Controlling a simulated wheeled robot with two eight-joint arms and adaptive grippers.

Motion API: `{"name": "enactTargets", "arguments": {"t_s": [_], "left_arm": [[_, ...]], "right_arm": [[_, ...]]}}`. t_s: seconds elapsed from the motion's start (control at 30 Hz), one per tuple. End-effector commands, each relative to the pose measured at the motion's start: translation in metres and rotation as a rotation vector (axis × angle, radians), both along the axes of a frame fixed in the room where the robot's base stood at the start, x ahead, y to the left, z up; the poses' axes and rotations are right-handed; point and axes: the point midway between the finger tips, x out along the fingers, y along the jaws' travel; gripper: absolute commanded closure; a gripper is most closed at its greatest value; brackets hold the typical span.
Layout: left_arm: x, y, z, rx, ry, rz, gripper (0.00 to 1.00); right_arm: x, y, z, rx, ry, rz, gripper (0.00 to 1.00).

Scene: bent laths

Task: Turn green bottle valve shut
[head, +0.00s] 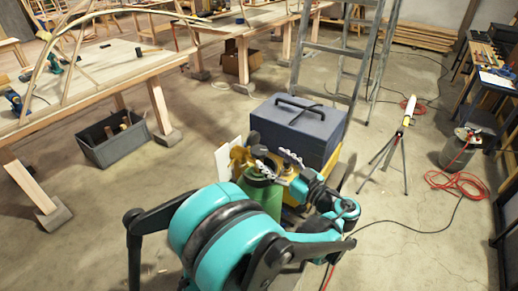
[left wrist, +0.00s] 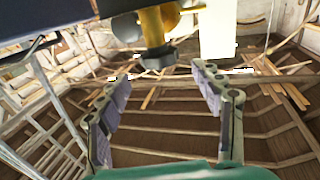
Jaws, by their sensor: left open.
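The green bottle (head: 262,195) stands upright in the head view, partly hidden behind my teal arm. Its brass valve (head: 239,156) sits at the top. In the left wrist view the brass valve (left wrist: 154,24) hangs in at the top, with a dark knob (left wrist: 158,57) on its end. My left gripper (head: 275,163) is beside the valve in the head view. In the left wrist view my left gripper (left wrist: 158,75) is open, its two fingers wide apart and empty. The knob shows just beyond the gap between the fingertips; I cannot tell whether anything touches. My right gripper is not in view.
A dark blue toolbox (head: 300,128) stands right behind the bottle. A tripod (head: 392,150) and a red hose (head: 457,184) are to the right. A stepladder (head: 335,55) stands behind. A workbench (head: 100,72) with bent laths and a grey crate (head: 113,137) are at left.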

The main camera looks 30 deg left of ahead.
Motion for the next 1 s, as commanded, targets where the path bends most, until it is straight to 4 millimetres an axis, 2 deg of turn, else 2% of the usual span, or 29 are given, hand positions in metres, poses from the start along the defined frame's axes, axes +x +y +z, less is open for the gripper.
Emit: {"name": "enactTargets", "arguments": {"t_s": [0.2,0.4,0.73,0.77,0.93,1.0], "left_arm": [[0.012,0.037,-0.002,-0.001,0.004,0.005,0.34],[0.021,0.058,-0.001,0.0,0.004,0.002,0.34],[0.023,0.062,0.0,-0.001,0.005,-0.001,0.34],[0.023,0.062,0.0,-0.001,0.005,-0.001,0.39],[0.023,0.062,0.0,-0.001,0.005,-0.001,0.84],[0.023,0.062,0.0,-0.001,0.005,-0.001,0.85]], "right_arm": [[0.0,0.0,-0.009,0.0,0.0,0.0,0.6],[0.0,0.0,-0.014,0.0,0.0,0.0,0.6],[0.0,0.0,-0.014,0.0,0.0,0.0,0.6],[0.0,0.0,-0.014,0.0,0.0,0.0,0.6],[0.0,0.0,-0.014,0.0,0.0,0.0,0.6],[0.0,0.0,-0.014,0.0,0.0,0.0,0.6]]}}
